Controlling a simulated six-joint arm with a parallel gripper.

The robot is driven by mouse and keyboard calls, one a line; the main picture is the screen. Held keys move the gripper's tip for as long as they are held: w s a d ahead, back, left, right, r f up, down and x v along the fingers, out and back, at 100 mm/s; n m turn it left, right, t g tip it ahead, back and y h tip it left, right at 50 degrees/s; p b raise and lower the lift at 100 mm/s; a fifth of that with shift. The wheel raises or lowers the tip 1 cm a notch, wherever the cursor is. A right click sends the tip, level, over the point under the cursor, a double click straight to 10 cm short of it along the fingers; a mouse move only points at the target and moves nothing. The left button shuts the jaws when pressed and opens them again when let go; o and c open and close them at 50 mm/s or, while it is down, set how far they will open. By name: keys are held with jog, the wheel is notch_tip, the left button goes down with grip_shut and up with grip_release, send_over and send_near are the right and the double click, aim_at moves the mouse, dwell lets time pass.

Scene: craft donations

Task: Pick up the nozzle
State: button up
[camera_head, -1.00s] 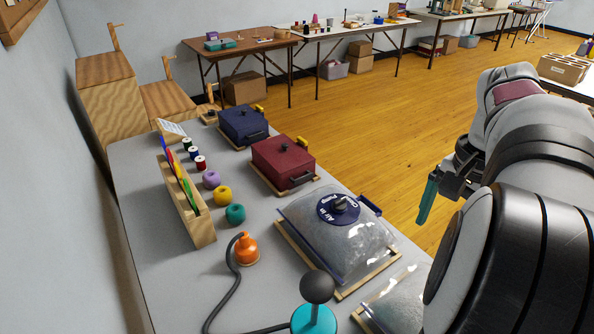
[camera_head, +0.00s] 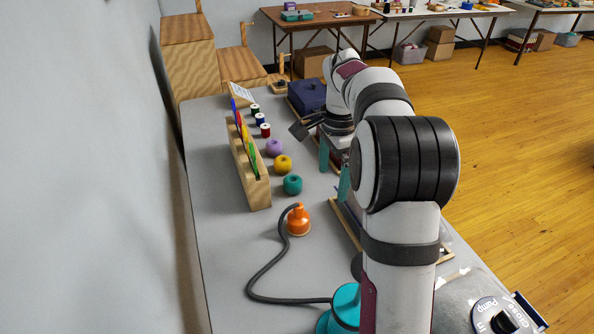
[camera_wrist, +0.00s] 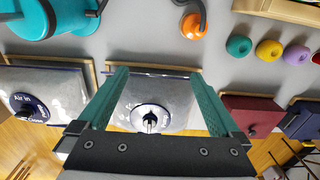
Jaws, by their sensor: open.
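The orange nozzle (camera_head: 298,221) stands upright on a small round wooden base on the grey table, with a dark hose (camera_head: 262,275) running from its top to a teal pump (camera_head: 343,308). My gripper (camera_head: 334,168) has teal fingers, spread apart and empty, above the table beyond the nozzle and to its right. In the wrist view, the nozzle (camera_wrist: 193,25) is near the top, beyond the open fingertips (camera_wrist: 160,75). A clear bag with a round blue valve (camera_wrist: 150,118) lies below and between the fingers. The nozzle is apart from my gripper.
Yarn balls in teal (camera_head: 292,184), yellow (camera_head: 283,164) and purple (camera_head: 274,147) sit near the nozzle, with thread spools behind. A wooden rack (camera_head: 256,185) stands left. Maroon (camera_wrist: 252,115) and navy (camera_head: 307,96) cases lie beyond. The table around the nozzle is clear.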

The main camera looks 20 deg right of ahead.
jog(key=w+a+f, duration=0.1)
jog(key=w, duration=0.1)
jog(key=w+a+f, duration=0.1)
jog(key=w+f, duration=0.1)
jog(key=w, duration=0.1)
jog(key=w+a+f, duration=0.2)
jog(key=w, duration=0.1)
jog(key=shift+w+a+f, duration=0.1)
jog(key=shift+f, duration=0.1)
jog(key=shift+c, duration=0.2)
jog(key=shift+w+a+f, duration=0.1)
jog(key=shift+w+a, duration=0.05)
jog(key=shift+w, duration=0.05)
jog(key=c, duration=0.5)
jog(key=m+t, duration=0.4)
jog(key=m, duration=1.4)
send_near(299, 206)
jog(key=shift+t, duration=0.3)
jog(key=x, duration=1.1)
jog(key=shift+s+f, duration=0.15)
jog(key=shift+s, duration=0.1)
